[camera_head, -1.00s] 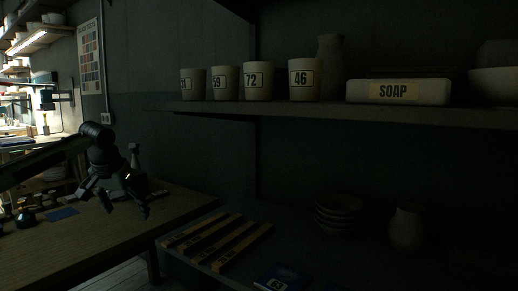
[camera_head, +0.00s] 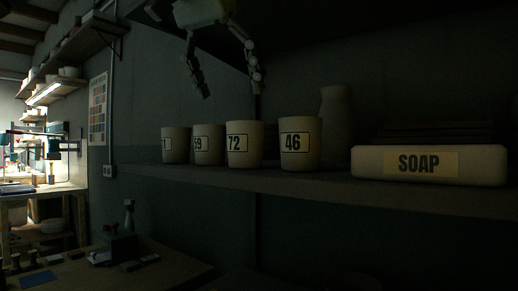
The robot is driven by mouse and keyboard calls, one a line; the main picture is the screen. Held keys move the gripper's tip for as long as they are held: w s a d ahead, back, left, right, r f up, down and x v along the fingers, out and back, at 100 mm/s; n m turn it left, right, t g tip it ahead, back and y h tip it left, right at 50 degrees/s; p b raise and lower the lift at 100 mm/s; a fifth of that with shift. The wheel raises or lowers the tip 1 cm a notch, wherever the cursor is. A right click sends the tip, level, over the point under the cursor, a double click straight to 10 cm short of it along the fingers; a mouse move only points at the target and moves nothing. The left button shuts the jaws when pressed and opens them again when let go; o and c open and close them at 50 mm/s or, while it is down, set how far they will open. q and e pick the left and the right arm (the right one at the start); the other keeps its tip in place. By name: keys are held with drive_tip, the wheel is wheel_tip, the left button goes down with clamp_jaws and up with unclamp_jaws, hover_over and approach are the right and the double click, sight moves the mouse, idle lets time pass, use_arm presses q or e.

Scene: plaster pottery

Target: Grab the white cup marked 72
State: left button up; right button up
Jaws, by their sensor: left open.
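The white cup marked 72 (camera_head: 244,152) stands upright on the dark shelf, third from the left in a row of cups. The cup marked 59 (camera_head: 208,152) is close on its left and the cup marked 46 (camera_head: 300,158) is on its right with a small gap. My left gripper (camera_head: 229,91) hangs from the top of the view, fingers pointing down and spread apart, empty. It is higher in the picture than the cup marked 72 and appears apart from it. My right gripper does not show.
The shelf (camera_head: 300,184) also holds a leftmost cup (camera_head: 174,152) with a partly hidden label, a tall vase (camera_head: 336,115) behind the cup marked 46, and a SOAP block (camera_head: 428,164). A workbench (camera_head: 150,267) with small items is below left.

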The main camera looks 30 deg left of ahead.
sight(246, 125)
use_arm(q)
drive_tip(key=x, duration=0.2)
drive_tip(key=shift+w+f, duration=0.1)
drive_tip(key=shift+w, duration=0.25)
drive_tip(key=shift+f, duration=0.2)
drive_tip(key=shift+w+d+f, duration=0.1)
drive_tip(key=shift+w+f, duration=0.1)
drive_tip(key=shift+f, duration=0.05)
drive_tip(key=x, duration=0.4)
drive_tip(key=shift+d+r, duration=0.1)
drive_tip(key=shift+d, duration=0.05)
drive_tip(key=shift+w+f, duration=0.25)
drive_tip(key=shift+c, duration=0.8)
drive_tip(key=c, duration=1.2)
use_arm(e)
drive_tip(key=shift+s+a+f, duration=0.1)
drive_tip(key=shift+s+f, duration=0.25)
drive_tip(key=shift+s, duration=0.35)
